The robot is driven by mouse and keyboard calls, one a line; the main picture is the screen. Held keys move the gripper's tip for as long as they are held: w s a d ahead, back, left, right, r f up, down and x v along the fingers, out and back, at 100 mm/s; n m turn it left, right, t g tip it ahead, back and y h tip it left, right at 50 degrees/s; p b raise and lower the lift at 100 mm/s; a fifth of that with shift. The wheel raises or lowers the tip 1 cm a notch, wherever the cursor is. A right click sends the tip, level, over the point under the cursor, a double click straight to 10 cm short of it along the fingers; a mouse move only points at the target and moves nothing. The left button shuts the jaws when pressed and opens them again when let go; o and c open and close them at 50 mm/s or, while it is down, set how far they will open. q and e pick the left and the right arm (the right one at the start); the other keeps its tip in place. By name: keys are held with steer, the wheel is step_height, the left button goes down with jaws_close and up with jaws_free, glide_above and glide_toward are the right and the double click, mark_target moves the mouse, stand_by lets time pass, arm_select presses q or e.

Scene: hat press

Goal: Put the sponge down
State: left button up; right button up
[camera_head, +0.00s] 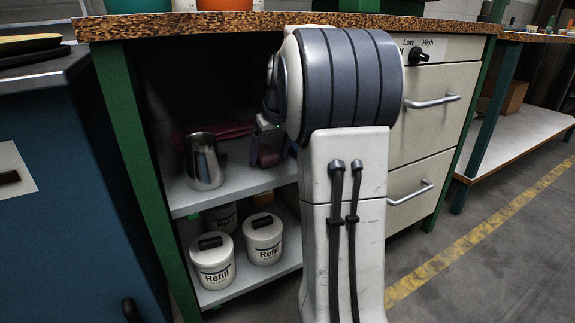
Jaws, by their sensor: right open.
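My right arm stands in the foreground and blocks much of the view. My right gripper (268,150) shows only in part beside it, over the cabinet's upper shelf (235,184). It is open; whether anything touches its fingers is hard to tell in the shade. I cannot clearly make out the sponge. My left gripper is not in view.
A metal pitcher (204,162) stands on the upper shelf, left of the gripper, with a dark red folded item (218,131) behind. White refill tubs (213,263) stand on the lower shelf. A green post (128,150) bounds the left; drawers (425,135) are at right.

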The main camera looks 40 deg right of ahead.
mark_target(269, 153)
steer(key=p+v, duration=0.1)
steer(key=v, duration=0.2)
steer(key=shift+w+d+r, duration=0.1)
steer(key=shift+r, duration=0.25)
steer(key=s+a+p, duration=0.3)
steer(key=s+p, duration=0.1)
steer(key=s, duration=0.7)
steer(key=a+f+n+g+y, duration=0.1)
steer(key=a+f+n, duration=0.1)
steer(key=a, duration=0.7)
steer(key=a+f+n+y, duration=0.1)
steer(key=a+f+n, duration=0.1)
steer(key=a, duration=0.8)
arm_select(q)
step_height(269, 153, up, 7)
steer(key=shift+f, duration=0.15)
arm_select(e)
steer(key=s+a+f+n+g, duration=0.1)
steer(key=s+a+f+n, duration=0.1)
steer(key=s+a, duration=0.5)
steer(key=s+a+f+n+g, duration=0.2)
steer(key=s+a+f+n, duration=0.1)
steer(key=s+a, duration=0.4)
steer(key=shift+s+a+n, duration=0.35)
steer(key=shift+a+n, duration=0.05)
steer(key=shift+a, duration=0.3)
steer(key=shift+f, duration=0.1)
